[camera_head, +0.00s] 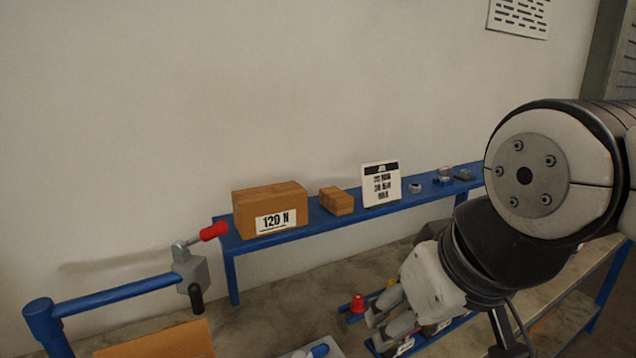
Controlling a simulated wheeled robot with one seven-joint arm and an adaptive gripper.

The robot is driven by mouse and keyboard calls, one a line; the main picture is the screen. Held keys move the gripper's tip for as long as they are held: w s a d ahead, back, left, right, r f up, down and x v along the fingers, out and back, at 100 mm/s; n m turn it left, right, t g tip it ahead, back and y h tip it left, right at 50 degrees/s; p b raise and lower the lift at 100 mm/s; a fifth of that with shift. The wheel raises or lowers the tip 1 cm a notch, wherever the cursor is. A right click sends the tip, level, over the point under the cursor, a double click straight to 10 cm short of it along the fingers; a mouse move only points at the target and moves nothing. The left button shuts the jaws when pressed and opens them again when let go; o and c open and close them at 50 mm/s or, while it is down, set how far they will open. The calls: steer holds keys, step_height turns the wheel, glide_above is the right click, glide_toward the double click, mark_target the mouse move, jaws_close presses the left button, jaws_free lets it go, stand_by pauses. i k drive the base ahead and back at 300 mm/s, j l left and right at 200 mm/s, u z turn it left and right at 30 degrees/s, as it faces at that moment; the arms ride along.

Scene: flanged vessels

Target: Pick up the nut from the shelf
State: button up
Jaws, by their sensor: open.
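A small grey metal piece that looks like a nut (415,187) sits on the blue shelf (300,236), just right of a white sign card. More small grey parts (445,174) lie further right on the shelf; they are too small to identify surely. My arm comes in from the right, and my gripper (387,312) points down and left, in front of and below the shelf in the picture. Its two grey fingers are apart, with nothing seen held between them. Their tips are over a lower area with small coloured parts.
A carton marked 120 N (270,208), a smaller carton (337,201) and the white card (381,185) stand on the shelf. A blue rail with a red-handled clamp (190,265) is at the left. A red part (357,303) is near my fingers.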

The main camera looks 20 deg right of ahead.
mark_target(415, 188)
steer(key=z, duration=0.75)
steer(key=u, duration=0.35)
steer(key=i+l+u, duration=0.15)
steer(key=l+u, duration=0.15)
steer(key=l, duration=0.2)
steer(key=i+l+u, duration=0.1)
steer(key=l+u, duration=0.25)
steer(key=l, duration=0.15)
